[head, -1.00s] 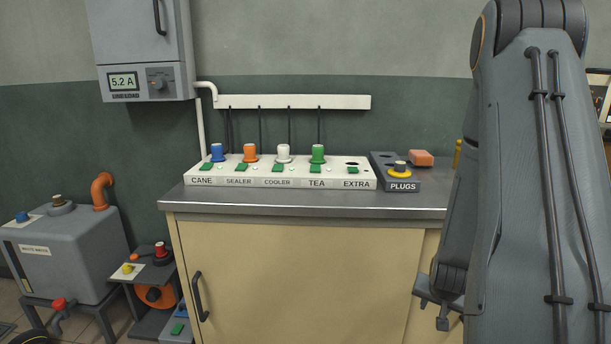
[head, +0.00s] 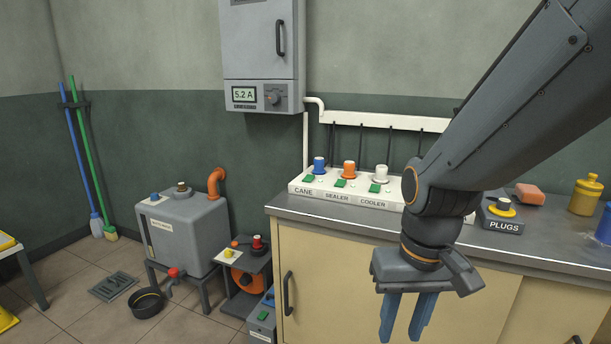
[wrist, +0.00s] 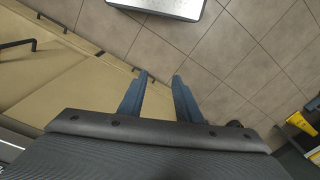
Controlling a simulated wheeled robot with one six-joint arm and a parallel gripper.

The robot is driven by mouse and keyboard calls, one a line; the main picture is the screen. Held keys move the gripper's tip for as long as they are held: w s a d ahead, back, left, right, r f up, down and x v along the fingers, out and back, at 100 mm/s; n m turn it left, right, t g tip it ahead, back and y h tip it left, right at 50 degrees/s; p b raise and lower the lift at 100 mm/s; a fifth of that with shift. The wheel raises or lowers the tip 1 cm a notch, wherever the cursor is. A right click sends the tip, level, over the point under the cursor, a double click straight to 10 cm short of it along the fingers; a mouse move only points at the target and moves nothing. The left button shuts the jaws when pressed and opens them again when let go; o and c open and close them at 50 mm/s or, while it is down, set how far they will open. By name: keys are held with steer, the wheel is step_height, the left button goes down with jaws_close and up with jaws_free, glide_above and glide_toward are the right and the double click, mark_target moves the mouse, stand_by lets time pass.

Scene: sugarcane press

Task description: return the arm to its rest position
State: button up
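My gripper (head: 405,325) hangs in front of the counter cabinet in the head view, its blue fingers pointing down. My arm comes in from the upper right and bends at a joint above the counter front. In the wrist view the two fingers of my gripper (wrist: 160,78) stand apart with nothing between them, and tiled floor shows beyond. The gripper is open, empty and not touching anything that I can see.
The counter (head: 340,218) carries a white socket strip (head: 325,190) with coloured plugs, partly hidden by my arm, and a plugs box (head: 503,212). A grey tank (head: 185,232) stands left. A black pan (head: 147,303) lies on the floor. A pale box-like surface (wrist: 170,8) tops the wrist view.

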steer(key=s+d+r+p, duration=0.3)
steer(key=r+p, duration=0.5)
steer(key=p, duration=0.5)
steer(key=shift+s+d+r+g+h, duration=0.15)
steer(key=shift+s+d+g+h, duration=0.1)
steer(key=shift+g+h, duration=0.05)
